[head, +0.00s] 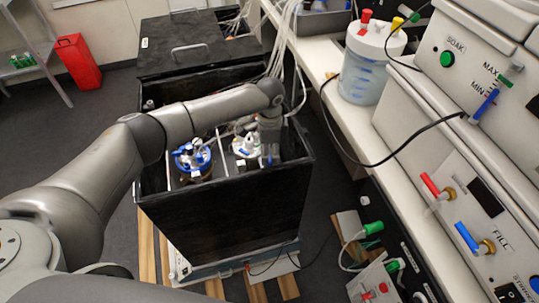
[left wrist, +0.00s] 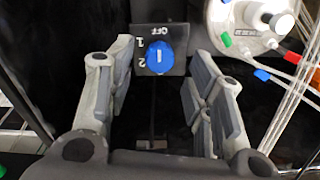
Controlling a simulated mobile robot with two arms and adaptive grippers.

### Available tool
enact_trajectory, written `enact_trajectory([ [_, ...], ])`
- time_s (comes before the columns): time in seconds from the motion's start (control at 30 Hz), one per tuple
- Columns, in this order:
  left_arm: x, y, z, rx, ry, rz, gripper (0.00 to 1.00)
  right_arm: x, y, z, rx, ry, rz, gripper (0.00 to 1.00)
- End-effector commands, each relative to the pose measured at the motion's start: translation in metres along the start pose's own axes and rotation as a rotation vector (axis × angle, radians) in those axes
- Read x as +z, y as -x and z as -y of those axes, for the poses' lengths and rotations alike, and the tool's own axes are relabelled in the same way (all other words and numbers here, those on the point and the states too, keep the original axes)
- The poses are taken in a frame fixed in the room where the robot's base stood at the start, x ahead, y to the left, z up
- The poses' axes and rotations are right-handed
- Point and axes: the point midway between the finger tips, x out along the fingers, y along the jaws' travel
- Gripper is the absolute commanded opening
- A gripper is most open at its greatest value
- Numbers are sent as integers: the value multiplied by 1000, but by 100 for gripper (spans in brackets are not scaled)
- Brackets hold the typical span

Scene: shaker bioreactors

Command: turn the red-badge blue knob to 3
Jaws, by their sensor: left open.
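A blue knob (left wrist: 160,60) sits on a small black plate (left wrist: 177,67) in the left wrist view. The plate's white marks OFF, 1 and 2 appear upside down along the top and left of the knob; no 3 is readable. A short white line on the knob runs roughly up and down in the picture. No red badge shows. My left gripper (head: 268,148) reaches down at the right side of the open black box. In the left wrist view its fingers are open and empty, one on each side of the knob, apart from it. My right gripper is not in view.
The black box (head: 225,222) holds a blue-rimmed vessel (head: 192,160) and a white-topped vessel (head: 245,145), whose top (left wrist: 247,25) with hoses is close to the right finger. A bench with a clear jar (head: 365,75) and control units stands to the right.

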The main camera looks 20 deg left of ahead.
Motion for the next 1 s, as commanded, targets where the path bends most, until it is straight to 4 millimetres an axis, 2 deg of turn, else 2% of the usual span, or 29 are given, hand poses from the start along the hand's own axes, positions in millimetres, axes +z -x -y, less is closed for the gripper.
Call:
enact_trajectory([
  [0.1, 0, -18, -1, 2, -1, 2, 48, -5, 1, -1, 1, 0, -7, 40],
  [0.2, 0, -26, 0, 1, 0, 0, 48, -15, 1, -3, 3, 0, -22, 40],
  [0.33, 0, -31, 0, 1, 0, 0, 48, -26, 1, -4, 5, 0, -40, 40],
  [0.57, 0, -32, 0, 0, 0, 0, 48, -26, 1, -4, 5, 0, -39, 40],
  [0.9, 0, -32, 0, 0, 0, 0, 5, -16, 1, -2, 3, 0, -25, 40],
  [0.93, 0, -32, 0, 0, -1, 0, 2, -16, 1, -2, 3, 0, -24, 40],
  [1.0, 0, -32, 0, 0, 0, 0, 2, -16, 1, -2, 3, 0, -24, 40],
])
